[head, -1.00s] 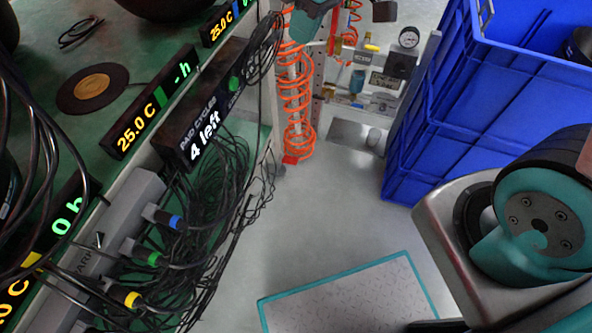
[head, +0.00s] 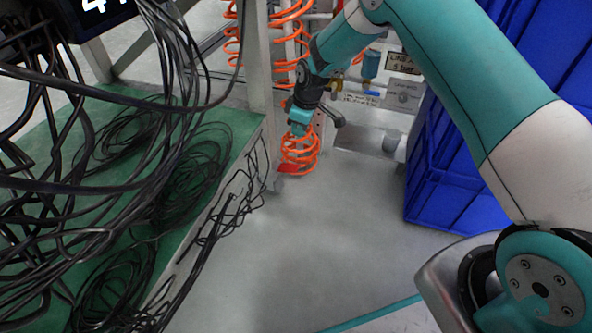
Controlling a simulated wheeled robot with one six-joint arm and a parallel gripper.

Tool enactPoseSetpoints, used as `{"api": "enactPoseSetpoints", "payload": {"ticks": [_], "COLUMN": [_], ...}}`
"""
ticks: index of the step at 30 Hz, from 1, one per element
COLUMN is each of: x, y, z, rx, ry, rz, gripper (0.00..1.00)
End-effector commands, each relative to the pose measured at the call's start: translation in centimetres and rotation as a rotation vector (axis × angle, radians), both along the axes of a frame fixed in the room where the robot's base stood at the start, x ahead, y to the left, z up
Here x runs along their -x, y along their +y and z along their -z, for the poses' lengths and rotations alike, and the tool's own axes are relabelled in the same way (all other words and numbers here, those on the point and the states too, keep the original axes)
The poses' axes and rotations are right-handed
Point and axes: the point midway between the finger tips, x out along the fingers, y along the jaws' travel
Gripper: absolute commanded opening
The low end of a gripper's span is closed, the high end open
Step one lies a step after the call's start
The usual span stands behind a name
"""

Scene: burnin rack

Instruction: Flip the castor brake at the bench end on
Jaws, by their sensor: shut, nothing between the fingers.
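The castor brake is a small red tab (head: 291,169) low at the foot of the bench's end post, near the floor. The grey castor (head: 272,181) beside it is partly hidden by the post and cables. My gripper (head: 298,129) is shut and empty, pointing down above the red tab, with a visible gap between them in the picture. Orange coiled hose shows behind and around the tab, so whether the tab is tilted up or down is hard to tell.
An orange coiled air hose (head: 299,150) hangs right behind the gripper. Black cables (head: 215,215) droop off the green bench shelf (head: 48,150) at left. Blue crates (head: 437,185) stand at right. The grey floor (head: 330,235) between is clear.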

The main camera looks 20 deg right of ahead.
Motion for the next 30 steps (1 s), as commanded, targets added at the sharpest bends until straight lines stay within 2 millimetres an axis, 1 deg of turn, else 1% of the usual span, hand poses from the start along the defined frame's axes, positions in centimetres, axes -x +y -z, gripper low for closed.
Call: {"api": "enactPoseSetpoints", "payload": {"ticks": [7, 11, 14, 17, 24, 26, 30], "x": [0.0, 0.0, -0.1, -0.3, -0.9, -1.0, -0.7], "y": [0.0, 0.1, 0.3, 0.6, 1.3, 1.5, 1.1], "z": [-0.1, 0.5, 1.9, 3.9, 9.2, 10.3, 12.3], "rx": [0.0, 0.0, 0.0, 0.0, 0.0, 0.0, 0.0], "ry": [0.002, 0.002, 0.004, 0.002, 0.002, 0.002, 0.003], "rz": [0.001, 0.001, 0.0, 0.001, 0.001, 0.001, 0.003], "gripper": [0.0, 0.0, 0.0, 0.0, 0.0, 0.0, 0.0]}}
